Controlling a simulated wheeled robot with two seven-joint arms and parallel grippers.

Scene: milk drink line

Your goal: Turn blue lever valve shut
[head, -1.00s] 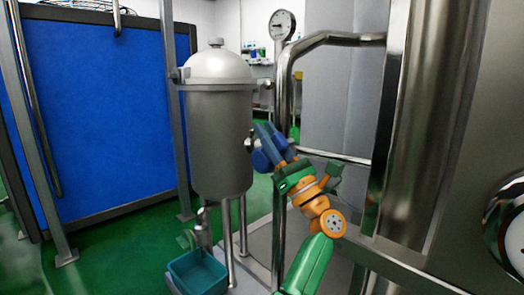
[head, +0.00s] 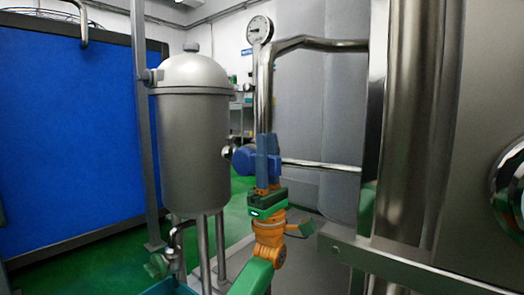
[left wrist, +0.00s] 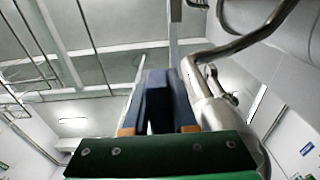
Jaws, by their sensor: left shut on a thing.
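The blue valve (head: 243,160) sits on the steel pipework to the right of the grey tank, and its rounded blue body shows at the left of my fingers. My left gripper (head: 267,150) points straight up at the valve, its blue fingers shut on the lever. The similar blues make lever and fingers hard to tell apart, and the fingers hide much of the lever. In the left wrist view the gripper (left wrist: 159,100) has a dark blue piece, the lever (left wrist: 158,108), between its fingers. My right gripper is not in view.
The domed grey tank (head: 194,140) stands close left. A steel pipe (head: 265,95) with a gauge (head: 259,30) rises behind the gripper, and a thin horizontal pipe (head: 325,166) runs right. A large steel vessel (head: 465,130) fills the right side. A teal bin (head: 170,288) is low left.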

